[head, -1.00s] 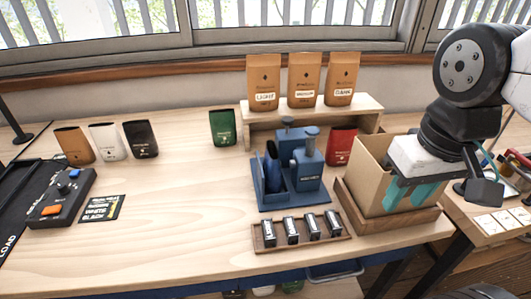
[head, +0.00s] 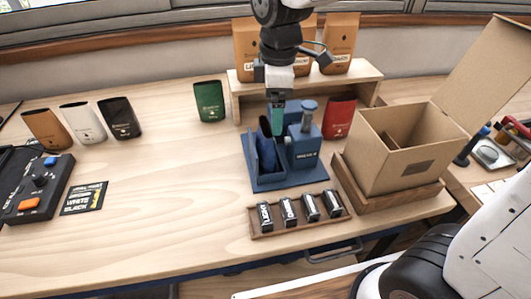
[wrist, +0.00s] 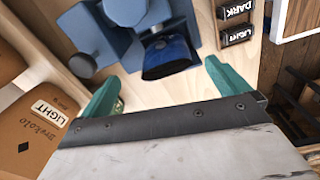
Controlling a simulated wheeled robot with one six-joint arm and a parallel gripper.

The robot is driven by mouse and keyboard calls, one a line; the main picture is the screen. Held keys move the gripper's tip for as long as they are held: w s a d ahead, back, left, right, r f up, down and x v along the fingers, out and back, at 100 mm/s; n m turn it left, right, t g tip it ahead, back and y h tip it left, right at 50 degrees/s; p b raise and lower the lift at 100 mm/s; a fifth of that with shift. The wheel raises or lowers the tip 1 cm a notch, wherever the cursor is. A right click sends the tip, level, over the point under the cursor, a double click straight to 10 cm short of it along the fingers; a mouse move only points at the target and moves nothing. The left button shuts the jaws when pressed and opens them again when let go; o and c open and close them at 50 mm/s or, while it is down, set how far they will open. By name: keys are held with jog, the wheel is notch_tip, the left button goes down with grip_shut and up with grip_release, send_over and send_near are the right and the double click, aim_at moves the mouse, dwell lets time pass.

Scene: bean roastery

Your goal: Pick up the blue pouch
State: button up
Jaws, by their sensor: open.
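The blue pouch (head: 266,153) stands upright in the left part of a blue stand (head: 272,184), beside a blue press-like block (head: 303,148). Its dark top faces up. In the wrist view the pouch (wrist: 170,57) lies ahead of the fingertips and between their lines. My gripper (head: 277,128) is over the stand, with its teal fingers pointing down close to the pouch's top. In the wrist view my gripper (wrist: 158,82) is open and empty, its fingers wide apart. The head view does not show whether a finger touches the pouch.
A wooden shelf (head: 236,97) with brown bags stands behind. A red pouch (head: 339,117) and an open cardboard box (head: 405,160) are to the right. A tray (head: 262,232) of labelled small blocks lies in front.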

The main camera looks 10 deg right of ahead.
aim_at(267, 138)
jog(key=shift+w+a+f+n+g, duration=0.15)
jog(key=shift+w+a+f+n, duration=0.05)
jog(key=shift+a+f+n, duration=0.3)
jog(key=shift+w+a+f+n+g, duration=0.15)
jog(key=shift+w+a+f+n, duration=0.05)
jog(key=shift+a+f+n, duration=0.25)
jog(key=shift+a+f, duration=0.15)
jog(key=shift+f, duration=0.2)
jog(key=f, duration=0.7)
jog(key=shift+s+d+f, duration=0.15)
jog(key=shift+s+d, duration=0.15)
jog(key=c, duration=1.3)
jog(key=shift+o, duration=0.2)
